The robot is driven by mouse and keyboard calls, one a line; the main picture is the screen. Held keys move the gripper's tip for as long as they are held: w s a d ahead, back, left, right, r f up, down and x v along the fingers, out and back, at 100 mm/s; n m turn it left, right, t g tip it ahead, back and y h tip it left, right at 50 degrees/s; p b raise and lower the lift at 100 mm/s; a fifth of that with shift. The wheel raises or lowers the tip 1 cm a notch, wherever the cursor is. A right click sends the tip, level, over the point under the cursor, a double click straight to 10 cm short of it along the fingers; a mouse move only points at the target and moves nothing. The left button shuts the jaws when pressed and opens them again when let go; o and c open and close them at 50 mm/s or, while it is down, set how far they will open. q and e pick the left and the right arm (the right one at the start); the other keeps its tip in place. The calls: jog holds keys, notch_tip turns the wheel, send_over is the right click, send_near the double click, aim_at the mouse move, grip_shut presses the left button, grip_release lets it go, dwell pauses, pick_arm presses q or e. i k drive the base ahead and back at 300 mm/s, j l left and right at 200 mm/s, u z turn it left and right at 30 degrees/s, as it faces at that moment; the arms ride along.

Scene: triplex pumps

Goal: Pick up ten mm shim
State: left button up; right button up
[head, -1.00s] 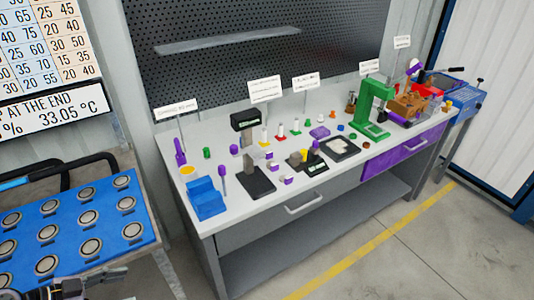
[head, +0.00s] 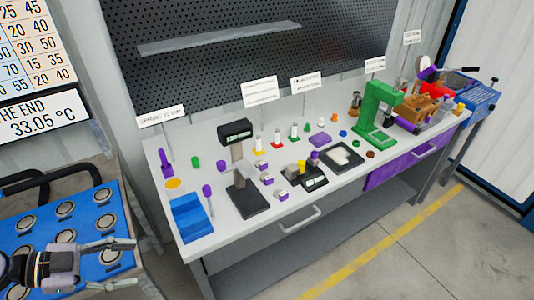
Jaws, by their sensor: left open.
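Several small purple-and-white blocks stand on the grey workbench (head: 232,234): one block (head: 261,165) behind, one block (head: 267,179) in the middle and one block (head: 282,195) near the front edge. They may be shims, but they are too small to tell which is the ten mm one. My left gripper (head: 122,264) is at the lower left, over the blue tray, with its two fingers spread and nothing between them. It is well left of the bench and apart from the blocks. My right gripper does not show.
A blue tray (head: 62,208) with round recesses lies on a cart at the left. On the bench stand a blue block (head: 191,218), a black-based gauge stand (head: 245,197), a dark scale (head: 314,178) and a green press (head: 378,115). The floor in front is clear.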

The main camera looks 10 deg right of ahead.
aim_at(261, 165)
jog(key=i+l, duration=0.3)
jog(key=i, duration=0.15)
jog(key=i+l, duration=0.3)
jog(key=i, duration=0.2)
jog(key=i+l, duration=0.3)
jog(key=i, duration=0.15)
